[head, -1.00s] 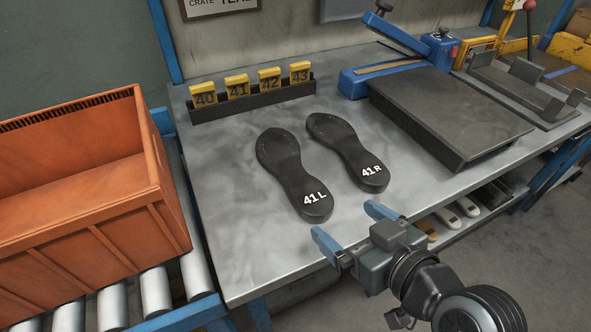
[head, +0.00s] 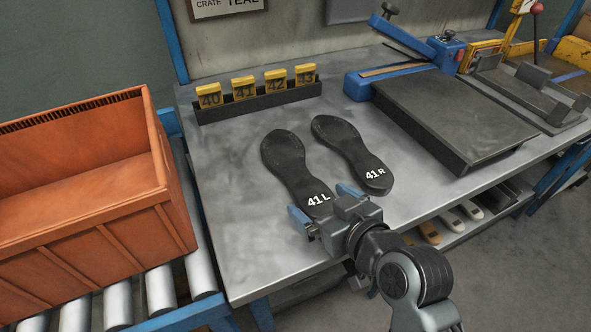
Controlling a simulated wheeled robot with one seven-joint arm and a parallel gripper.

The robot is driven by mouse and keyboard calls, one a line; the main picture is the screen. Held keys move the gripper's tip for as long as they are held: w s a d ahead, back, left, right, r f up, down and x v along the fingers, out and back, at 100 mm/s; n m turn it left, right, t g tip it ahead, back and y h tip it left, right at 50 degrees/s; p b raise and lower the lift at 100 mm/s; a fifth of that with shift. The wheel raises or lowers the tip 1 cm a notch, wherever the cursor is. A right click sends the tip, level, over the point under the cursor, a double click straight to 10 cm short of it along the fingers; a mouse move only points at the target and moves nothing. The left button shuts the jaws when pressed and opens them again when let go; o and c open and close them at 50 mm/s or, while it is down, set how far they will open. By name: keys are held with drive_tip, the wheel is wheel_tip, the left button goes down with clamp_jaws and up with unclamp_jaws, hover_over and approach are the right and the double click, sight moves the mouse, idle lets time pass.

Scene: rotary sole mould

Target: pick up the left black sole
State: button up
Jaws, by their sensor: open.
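The left black sole (head: 291,167), marked 41L, lies flat on the grey metal table (head: 235,220). Its toe points away from me and its heel towards the front. The right black sole (head: 350,149), marked 41R, lies beside it to the right, apart from it. My gripper (head: 319,203) is open, with its blue fingers at the heel end of the left sole, one on each side as seen from the head. The gripper body hides the end of that heel. I cannot tell how high the fingers are above the table.
An orange crate (head: 85,235) stands on rollers (head: 160,287) at the left. A rack with yellow number tags (head: 257,104) is at the back. A dark plate (head: 450,115) with a blue clamp fills the right. The table is clear left of the soles.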

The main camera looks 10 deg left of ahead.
drive_tip(key=c, duration=1.2)
drive_tip(key=shift+o, duration=0.2)
